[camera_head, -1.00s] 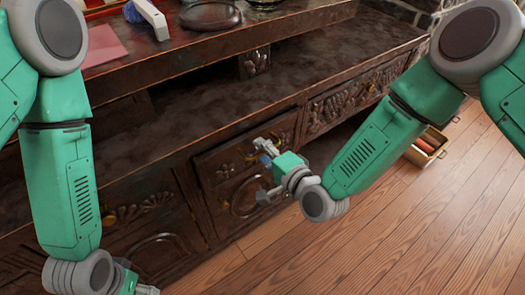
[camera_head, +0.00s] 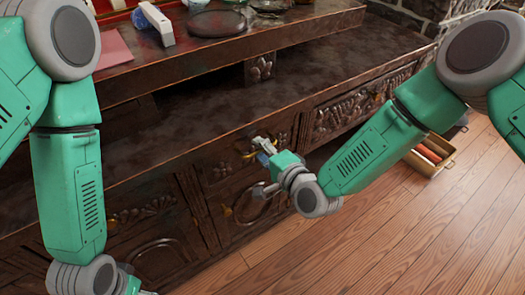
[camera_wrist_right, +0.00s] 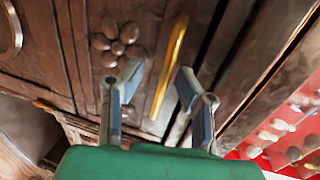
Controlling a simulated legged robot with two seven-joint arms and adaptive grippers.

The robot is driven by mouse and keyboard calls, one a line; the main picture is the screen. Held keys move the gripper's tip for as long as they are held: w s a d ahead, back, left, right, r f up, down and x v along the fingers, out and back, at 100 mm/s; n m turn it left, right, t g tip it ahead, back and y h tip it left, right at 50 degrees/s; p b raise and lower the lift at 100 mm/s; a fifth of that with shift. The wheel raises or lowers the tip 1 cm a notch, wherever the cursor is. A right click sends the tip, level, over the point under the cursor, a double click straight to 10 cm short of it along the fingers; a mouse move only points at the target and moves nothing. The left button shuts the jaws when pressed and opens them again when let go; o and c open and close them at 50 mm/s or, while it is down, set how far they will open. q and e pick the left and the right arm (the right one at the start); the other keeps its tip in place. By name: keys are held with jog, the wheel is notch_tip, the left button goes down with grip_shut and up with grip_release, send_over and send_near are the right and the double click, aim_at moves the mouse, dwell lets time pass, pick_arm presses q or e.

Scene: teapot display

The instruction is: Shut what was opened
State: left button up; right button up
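The dark carved wooden cabinet (camera_head: 150,150) fills the left and middle of the head view. A small drawer front (camera_head: 222,170) with a flower ornament sits below its ledge, with a gold handle (camera_head: 248,155). My right gripper (camera_head: 260,168) is at this front, its fingers spread. In the right wrist view my right gripper (camera_wrist_right: 160,78) is open and the gold handle (camera_wrist_right: 170,65) shows between its fingertips, not clasped. I cannot tell whether the drawer stands slightly out. My left gripper (camera_head: 138,288) is mostly cut off at the bottom edge.
The upper shelf holds a white object (camera_head: 153,25), a dark round dish (camera_head: 216,22) and a pink sheet (camera_head: 113,48). A box with orange things (camera_head: 430,155) stands on the wooden floor (camera_head: 400,225) at right. A red surface with small round items (camera_wrist_right: 290,130) shows in the wrist view.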

jog(key=shift+d, duration=0.1)
jog(key=v, duration=1.1)
jog(key=shift+s+d, duration=0.2)
jog(key=shift+s, duration=0.15)
